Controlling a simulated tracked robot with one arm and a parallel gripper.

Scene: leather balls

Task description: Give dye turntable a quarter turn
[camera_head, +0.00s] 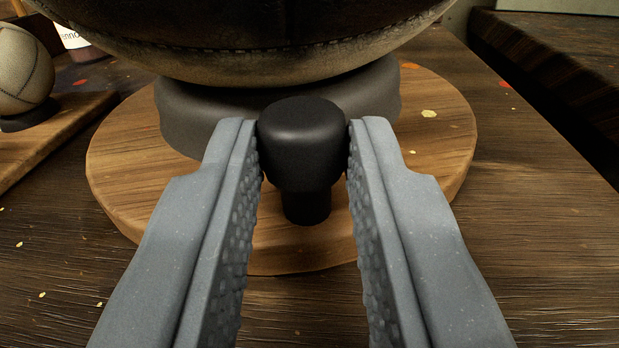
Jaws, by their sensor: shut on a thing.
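The dye turntable (440,165) is a round, light wooden disc on a dark wooden table. A black knob (303,145) stands upright on its near part. My gripper (303,138) is shut on the knob, with one grey textured finger on its left side and one on its right. A dark grey round stand (190,120) sits on the disc behind the knob. A large stitched leather ball (270,50), dark brown above and tan below, rests on the stand. The top of the ball is out of frame.
A smaller pale leather ball (22,70) sits on a wooden board (60,130) at the left. A labelled bottle (75,42) stands behind it. Paint flecks dot the dark table (545,220). A dark raised edge (560,70) runs along the right. Table right of the disc is clear.

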